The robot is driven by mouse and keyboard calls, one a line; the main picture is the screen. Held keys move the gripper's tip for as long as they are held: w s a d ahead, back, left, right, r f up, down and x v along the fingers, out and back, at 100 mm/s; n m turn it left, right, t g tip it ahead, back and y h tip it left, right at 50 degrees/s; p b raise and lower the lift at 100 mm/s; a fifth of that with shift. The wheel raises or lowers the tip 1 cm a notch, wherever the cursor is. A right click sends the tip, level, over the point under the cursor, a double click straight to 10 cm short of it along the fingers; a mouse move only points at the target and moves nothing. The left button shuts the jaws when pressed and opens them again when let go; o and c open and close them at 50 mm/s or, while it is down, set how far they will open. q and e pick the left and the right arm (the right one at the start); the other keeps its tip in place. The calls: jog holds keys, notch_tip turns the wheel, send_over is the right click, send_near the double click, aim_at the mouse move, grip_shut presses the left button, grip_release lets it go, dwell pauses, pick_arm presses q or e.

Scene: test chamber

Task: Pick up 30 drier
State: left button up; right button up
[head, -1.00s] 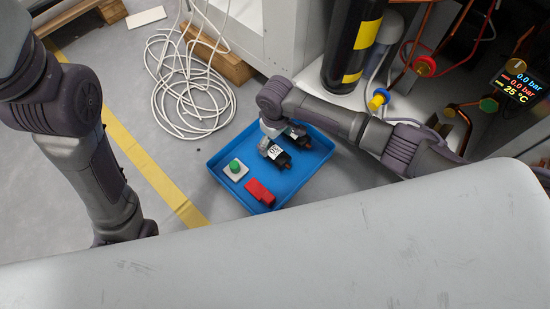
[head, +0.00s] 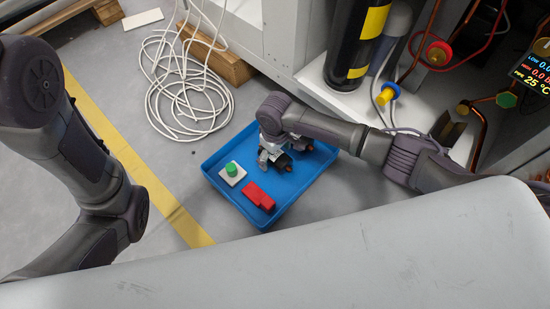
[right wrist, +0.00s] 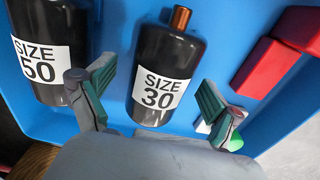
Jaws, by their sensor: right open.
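The black drier labelled SIZE 30 (right wrist: 168,55) lies in the blue tray (head: 298,187), its copper end pointing away from my wrist. My right gripper (right wrist: 155,92) is open, with one green-padded finger on each side of the drier's lower body; contact is not visible. In the head view, the right gripper (head: 268,158) is over the tray and partly hides this drier (head: 284,164). A second black drier, labelled SIZE 50 (right wrist: 52,50), lies to its left in the wrist view. My left arm shows in the head view, but its gripper is out of view.
Red blocks (head: 258,196) and a green button on a white plate (head: 232,171) lie in the same tray. A white cable coil (head: 185,95) lies on the floor behind. A black cylinder (head: 357,45) and copper pipes stand at the right.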

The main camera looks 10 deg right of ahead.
jog(key=shift+r, duration=0.1)
jog(key=c, duration=1.6)
